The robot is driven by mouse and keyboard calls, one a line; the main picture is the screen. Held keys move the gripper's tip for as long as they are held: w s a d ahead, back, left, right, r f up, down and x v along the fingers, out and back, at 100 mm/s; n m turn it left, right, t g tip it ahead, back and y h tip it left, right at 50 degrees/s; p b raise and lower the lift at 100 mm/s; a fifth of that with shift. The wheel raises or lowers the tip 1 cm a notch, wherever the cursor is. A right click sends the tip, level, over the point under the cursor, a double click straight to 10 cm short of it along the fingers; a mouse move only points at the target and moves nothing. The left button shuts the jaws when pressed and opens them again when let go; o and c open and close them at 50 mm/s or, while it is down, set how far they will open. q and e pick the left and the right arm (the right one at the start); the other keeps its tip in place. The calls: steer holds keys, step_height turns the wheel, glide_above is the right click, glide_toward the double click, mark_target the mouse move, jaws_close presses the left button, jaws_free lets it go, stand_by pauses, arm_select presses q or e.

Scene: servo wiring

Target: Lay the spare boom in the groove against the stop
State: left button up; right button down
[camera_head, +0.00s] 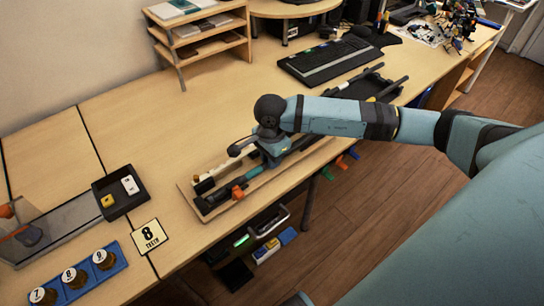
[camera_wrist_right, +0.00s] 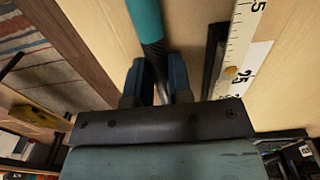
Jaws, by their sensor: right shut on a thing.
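My right gripper (camera_head: 270,160) points down over the wooden board (camera_head: 208,211) at the table's front edge. In the right wrist view, its two blue fingers (camera_wrist_right: 160,85) are shut on a rod, apparently the spare boom (camera_wrist_right: 147,20), with a teal section, a dark ribbed section and a thin grey shaft. In the head view, a teal length of it (camera_head: 254,172) shows just left of the gripper. An orange piece (camera_head: 238,192) is near its left end. The groove and stop cannot be made out clearly, nor whether the boom touches the board. My left gripper is out of view.
A ruler (camera_wrist_right: 240,50) and a dark strip (camera_wrist_right: 214,55) run beside the boom. A black tray (camera_head: 119,192), an "8 teeth" card (camera_head: 151,238) and a blue holder (camera_head: 84,277) are at left. A keyboard (camera_head: 330,61) lies behind. Bare table lies behind the board.

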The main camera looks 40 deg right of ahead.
steer(key=shift+a, duration=0.45)
steer(key=c, duration=1)
jaws_free()
steer(key=shift+o, duration=0.2)
arm_select(q)
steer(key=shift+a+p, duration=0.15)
steer(key=shift+p, duration=0.5)
arm_select(e)
step_height(320, 180, up, 14)
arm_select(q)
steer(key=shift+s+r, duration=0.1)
arm_select(e)
steer(key=shift+s+f, duration=0.1)
steer(key=shift+f, duration=0.05)
